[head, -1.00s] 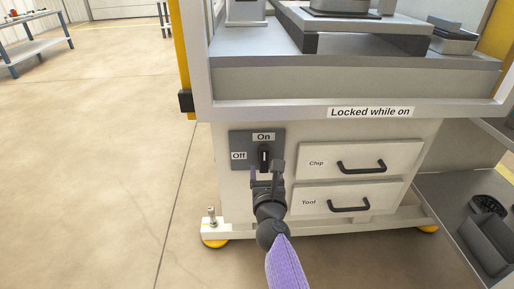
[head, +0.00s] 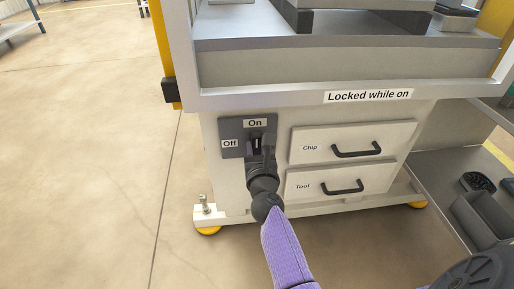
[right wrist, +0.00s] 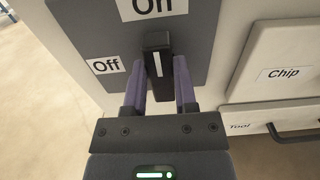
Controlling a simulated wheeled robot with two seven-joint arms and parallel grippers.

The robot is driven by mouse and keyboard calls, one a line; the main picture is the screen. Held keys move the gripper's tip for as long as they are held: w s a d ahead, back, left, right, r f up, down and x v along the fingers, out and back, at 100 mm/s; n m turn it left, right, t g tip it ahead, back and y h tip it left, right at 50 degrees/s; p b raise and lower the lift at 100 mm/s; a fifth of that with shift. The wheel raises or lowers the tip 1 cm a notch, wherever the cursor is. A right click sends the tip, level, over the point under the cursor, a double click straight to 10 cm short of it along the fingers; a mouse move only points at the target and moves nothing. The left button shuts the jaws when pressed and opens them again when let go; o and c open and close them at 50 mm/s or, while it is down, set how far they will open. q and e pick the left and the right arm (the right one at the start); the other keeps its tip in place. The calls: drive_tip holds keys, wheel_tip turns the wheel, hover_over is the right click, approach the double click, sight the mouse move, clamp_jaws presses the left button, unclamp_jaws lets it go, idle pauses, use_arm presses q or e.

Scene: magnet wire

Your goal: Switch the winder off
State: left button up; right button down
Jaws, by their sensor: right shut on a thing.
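The winder's switch panel (head: 232,129) is a dark grey plate with an "On" label (head: 255,123) at the top and an "Off" label (head: 230,143) at the left. The black switch knob (right wrist: 157,55) stands upright, its white line pointing up toward "On". My right gripper (head: 257,144) is at the panel; in the right wrist view its two purple fingers (right wrist: 160,84) are on either side of the knob, shut on it. In the head view the gripper partly hides the knob. My left gripper is not in view.
Right of the panel are the "Chip" drawer (head: 310,145) and "Tool" drawer (head: 310,185), both shut, with black handles. A "Locked while on" label (head: 368,96) is on the ledge above. Open floor (head: 90,180) lies left; a grey shelf with bins (head: 478,215) stands right.

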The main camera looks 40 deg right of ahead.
drive_tip(key=shift+n, duration=0.8)
drive_tip(key=shift+w+a+n+p, duration=0.1)
drive_tip(key=shift+n+p, duration=0.2)
drive_tip(key=shift+n, duration=0.5)
drive_tip(key=n, duration=0.2)
drive_tip(key=shift+a+n+p, duration=0.1)
drive_tip(key=shift+n+p, duration=0.2)
drive_tip(key=shift+n, duration=0.1)
use_arm(q)
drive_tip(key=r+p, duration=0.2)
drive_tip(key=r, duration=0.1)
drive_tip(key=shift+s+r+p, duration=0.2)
drive_tip(key=shift+p, duration=0.15)
use_arm(e)
drive_tip(key=n, duration=0.8)
drive_tip(key=f+n, duration=0.1)
drive_tip(key=n, duration=0.2)
drive_tip(key=shift+w+a+n, duration=0.2)
drive_tip(key=shift+a+n, duration=0.1)
drive_tip(key=shift+n, duration=0.1)
drive_tip(key=shift+f+n, duration=0.1)
drive_tip(key=shift+n, duration=0.2)
